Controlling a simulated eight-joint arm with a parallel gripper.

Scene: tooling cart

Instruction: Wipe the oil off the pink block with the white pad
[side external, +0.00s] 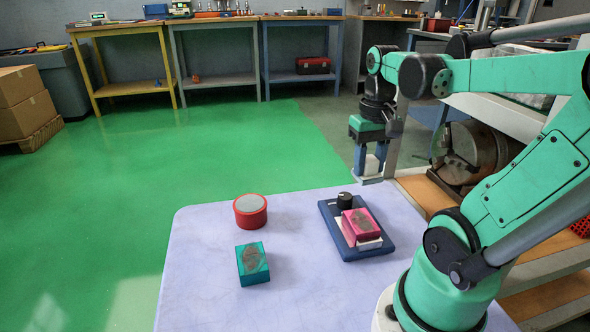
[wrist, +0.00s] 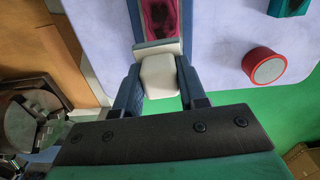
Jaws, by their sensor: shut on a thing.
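The pink block (side external: 360,224) lies on the blue tray (side external: 377,252), with a white piece showing under it. Its top has a dark brown oil smear, also seen on the pink block in the wrist view (wrist: 159,18). My gripper (side external: 369,166) is shut on the white pad (wrist: 160,77), held between its two blue fingers. A flat, greyish slab shows at the pad's end. In the side view the pad is partly hidden by the fingers. The pad is raised near the table's far edge, behind the pink block and apart from it.
A black knob (side external: 344,201) stands at the tray's back edge. A teal block (side external: 252,264) with a brown smear and a red round tin (side external: 250,210) with a grey top stand left of the tray. Shelving (side external: 545,262) stands right of the pale table (side external: 205,262). The table's left front is clear.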

